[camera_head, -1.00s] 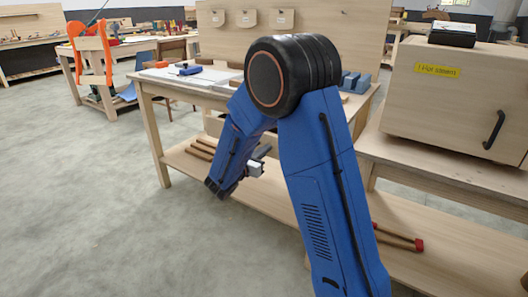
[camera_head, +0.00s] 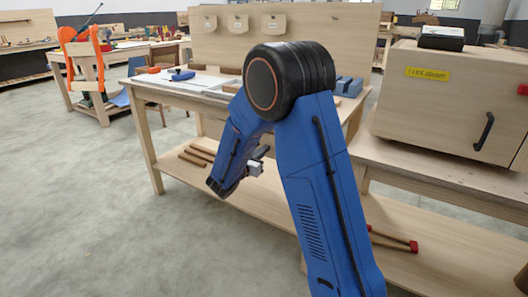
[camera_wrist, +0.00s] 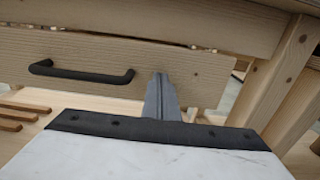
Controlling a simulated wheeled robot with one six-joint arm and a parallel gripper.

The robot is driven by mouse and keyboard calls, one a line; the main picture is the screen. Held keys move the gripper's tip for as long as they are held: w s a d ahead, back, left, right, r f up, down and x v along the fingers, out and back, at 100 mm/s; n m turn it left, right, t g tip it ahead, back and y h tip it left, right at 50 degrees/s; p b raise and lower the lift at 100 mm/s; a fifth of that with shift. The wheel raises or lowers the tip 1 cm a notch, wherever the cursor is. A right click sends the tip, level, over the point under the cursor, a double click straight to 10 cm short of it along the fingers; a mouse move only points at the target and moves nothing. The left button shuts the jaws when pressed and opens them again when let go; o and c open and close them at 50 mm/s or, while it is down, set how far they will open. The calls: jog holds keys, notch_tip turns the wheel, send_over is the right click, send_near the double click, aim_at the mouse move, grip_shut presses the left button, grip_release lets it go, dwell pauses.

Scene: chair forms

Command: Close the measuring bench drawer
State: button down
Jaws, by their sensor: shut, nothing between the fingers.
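The measuring bench (camera_head: 160,150) is a pale wooden table behind my arm in the head view. Its drawer front (camera_wrist: 200,75), a pale board with a black bar handle (camera_wrist: 82,74), spans the wrist view below the bench's upper board. A narrow gap with small bright bits shows above the drawer front; how far the drawer stands out is hard to tell. My gripper (camera_wrist: 162,85) is shut and empty, its grey fingers pointing at the drawer front right of the handle. Contact cannot be told. In the head view my gripper (camera_head: 262,152) is small and my arm hides much of the drawer area.
A bench leg (camera_wrist: 285,85) stands right of the drawer. Wooden bars (camera_head: 198,153) lie on the lower shelf. A large wooden box (camera_head: 445,105) with a yellow label stands on the neighbouring bench at right. Grey floor (camera_head: 90,220) is free at left.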

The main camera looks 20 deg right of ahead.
jog(key=v, duration=1.7)
jog(key=s+d+r+m+g+y, duration=0.1)
jog(key=s+d+m+g+y, duration=0.1)
jog(key=s+d+m+g, duration=0.6)
jog(key=s+d+r+m+g+y, duration=0.15)
jog(key=s+d+m, duration=0.25)
jog(key=s+d, duration=0.55)
jog(key=s+a+m+t+y, duration=0.1)
jog(key=s+a+m+y, duration=0.2)
jog(key=s, duration=0.3)
jog(key=s+a+r+m+t+y, duration=0.1)
jog(key=s+a+m+y, duration=0.2)
jog(key=s+m+y, duration=0.1)
jog(key=s+a+r+m+t+y, duration=0.1)
jog(key=s+a+m+y, duration=0.3)
jog(key=s+m, duration=0.2)
jog(key=s, duration=0.2)
jog(key=shift+s+t, duration=0.35)
